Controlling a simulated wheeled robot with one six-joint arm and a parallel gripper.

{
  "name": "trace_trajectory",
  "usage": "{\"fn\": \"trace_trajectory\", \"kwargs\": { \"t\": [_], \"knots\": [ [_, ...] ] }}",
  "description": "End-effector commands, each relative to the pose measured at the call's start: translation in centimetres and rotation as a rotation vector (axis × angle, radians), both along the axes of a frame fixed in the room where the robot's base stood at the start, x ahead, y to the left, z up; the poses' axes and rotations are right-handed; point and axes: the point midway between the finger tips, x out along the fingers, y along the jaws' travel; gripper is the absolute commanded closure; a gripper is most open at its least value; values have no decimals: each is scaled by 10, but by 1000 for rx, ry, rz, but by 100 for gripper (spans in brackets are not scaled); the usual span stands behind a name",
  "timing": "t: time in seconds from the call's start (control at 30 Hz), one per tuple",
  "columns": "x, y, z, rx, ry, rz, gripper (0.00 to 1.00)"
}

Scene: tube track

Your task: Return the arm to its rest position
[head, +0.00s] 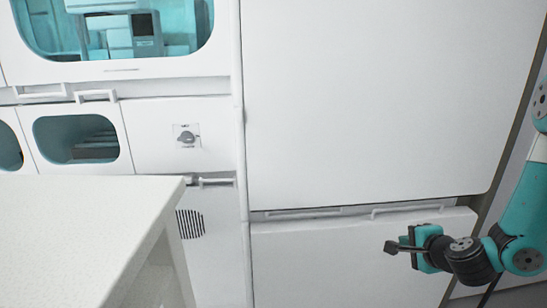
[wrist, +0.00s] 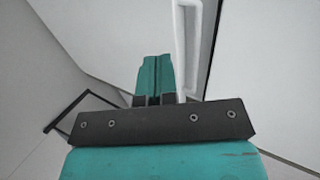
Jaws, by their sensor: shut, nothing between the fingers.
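My gripper (head: 391,247) is at the lower right of the head view, at the end of my teal and black arm. It points left, in front of the lower white cabinet panel, and holds nothing. In the wrist view, the teal fingers of my gripper (wrist: 153,78) lie together with only a thin dark line between them. The arm comes in from the right edge of the head view with its elbow bent.
A large white cabinet (head: 370,100) with a handle (head: 405,209) stands behind the gripper. A pale table (head: 75,225) is at the lower left. A rotary switch (head: 186,137) and windowed compartments (head: 82,139) are at the left. The table and gripper are well apart.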

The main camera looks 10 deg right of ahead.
Motion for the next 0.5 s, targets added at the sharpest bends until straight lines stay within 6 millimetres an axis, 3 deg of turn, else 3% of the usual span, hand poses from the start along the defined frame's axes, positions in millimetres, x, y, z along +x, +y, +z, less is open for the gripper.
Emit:
{"fn": "trace_trajectory", "kwargs": {
  "t": [0.13, 0.23, 0.3, 0.4, 0.5],
  "knots": [
    [8, 65, 39, -84, 3, 301, 100],
    [-5, 132, 73, -195, 19, 626, 100],
    [-28, 175, 94, -285, 39, 856, 100],
    [-70, 220, 120, -421, 67, 1158, 100],
    [-115, 246, 139, -546, 98, 1403, 100]
  ]
}}
